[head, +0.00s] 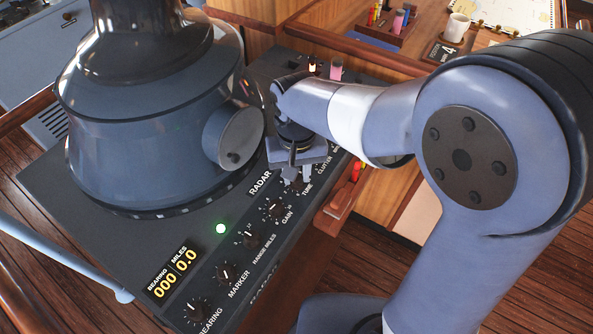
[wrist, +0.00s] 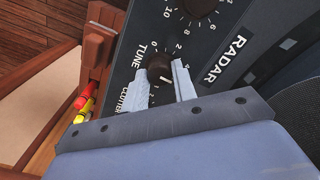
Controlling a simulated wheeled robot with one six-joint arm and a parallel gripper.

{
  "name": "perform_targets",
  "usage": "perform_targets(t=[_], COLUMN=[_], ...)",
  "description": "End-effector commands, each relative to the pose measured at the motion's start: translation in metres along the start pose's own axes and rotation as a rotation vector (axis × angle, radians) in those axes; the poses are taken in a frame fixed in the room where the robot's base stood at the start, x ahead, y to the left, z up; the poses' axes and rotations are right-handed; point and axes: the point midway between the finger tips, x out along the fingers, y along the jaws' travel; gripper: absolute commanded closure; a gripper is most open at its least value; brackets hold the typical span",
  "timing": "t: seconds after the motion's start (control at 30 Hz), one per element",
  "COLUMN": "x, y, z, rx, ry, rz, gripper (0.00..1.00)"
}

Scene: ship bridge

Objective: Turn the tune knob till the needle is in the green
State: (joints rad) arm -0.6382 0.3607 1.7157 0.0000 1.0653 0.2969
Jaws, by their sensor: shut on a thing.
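The tune knob (wrist: 159,67) is a small black round knob with a white pointer line, on the dark radar panel beside the printed word TUNE. In the wrist view my gripper (wrist: 161,75) has one pale finger on each side of it and is shut on it. In the head view my gripper (head: 293,168) is over the far part of the knob row and mostly hides the knob. I cannot make out a needle or a green band in either view.
The radar hood (head: 140,120) rises close left of my gripper. The gain knob (head: 274,207) and several other knobs run down the panel. A green lamp (head: 221,228) is lit. A wooden ledge with red and yellow items (wrist: 84,102) borders the panel.

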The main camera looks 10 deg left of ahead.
Motion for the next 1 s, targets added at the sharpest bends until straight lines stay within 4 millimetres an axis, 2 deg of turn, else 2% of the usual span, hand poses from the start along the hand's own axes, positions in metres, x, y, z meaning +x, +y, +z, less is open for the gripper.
perform_targets(t=[0.63, 0.67, 0.9, 1.0], x=[-0.0006, -0.0006, -0.0004, -0.0002], y=[-0.0002, -0.0002, -0.0001, -0.0001], z=[-0.0004, -0.0004, -0.0002, -0.0001], rx=[-0.052, -0.052, -0.052, -0.052], ry=[0.002, 0.002, 0.001, 0.001], rz=[-0.001, -0.001, 0.000, 0.000], gripper=[0.96, 0.73, 0.53, 0.52])
